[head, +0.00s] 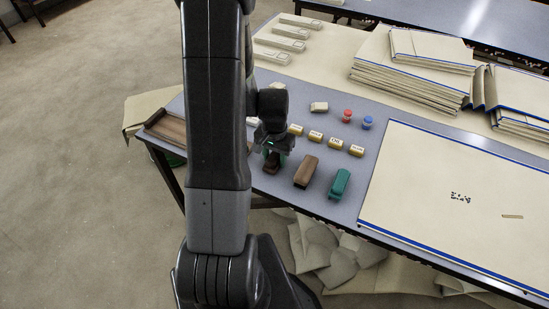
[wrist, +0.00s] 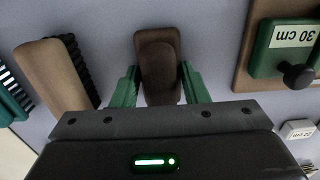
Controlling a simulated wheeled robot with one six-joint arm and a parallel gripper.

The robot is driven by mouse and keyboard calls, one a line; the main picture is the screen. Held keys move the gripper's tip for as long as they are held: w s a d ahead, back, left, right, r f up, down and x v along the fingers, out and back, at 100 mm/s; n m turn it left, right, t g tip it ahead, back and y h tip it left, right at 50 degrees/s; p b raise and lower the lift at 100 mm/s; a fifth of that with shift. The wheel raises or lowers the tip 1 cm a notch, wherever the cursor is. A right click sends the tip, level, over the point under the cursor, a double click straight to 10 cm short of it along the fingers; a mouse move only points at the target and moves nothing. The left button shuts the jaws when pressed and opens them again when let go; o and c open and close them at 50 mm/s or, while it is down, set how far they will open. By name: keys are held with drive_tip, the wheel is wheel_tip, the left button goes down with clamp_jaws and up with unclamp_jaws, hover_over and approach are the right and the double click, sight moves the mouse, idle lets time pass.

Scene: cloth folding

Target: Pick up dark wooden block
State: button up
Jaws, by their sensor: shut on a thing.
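The dark wooden block (wrist: 158,62) is between the green fingers of my gripper (wrist: 160,85) in the wrist view. The fingers are shut on its sides. In the head view the dark block (head: 271,163) shows just under my gripper (head: 272,152), at the near edge of the table. My arm covers part of the table to its left. Whether the block touches the table or is slightly above it, I cannot tell.
A brown wooden brush (head: 306,171) and a green brush (head: 340,183) lie to the right of the block. Small labelled yellow blocks (head: 316,136) stand behind. A wooden tray (head: 165,128) is at the left, and a large cream cloth panel (head: 440,190) covers the right.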

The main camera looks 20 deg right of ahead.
sight(274, 154)
wheel_tip(274, 154, up, 10)
drive_tip(key=shift+f, duration=0.1)
idle(0.4)
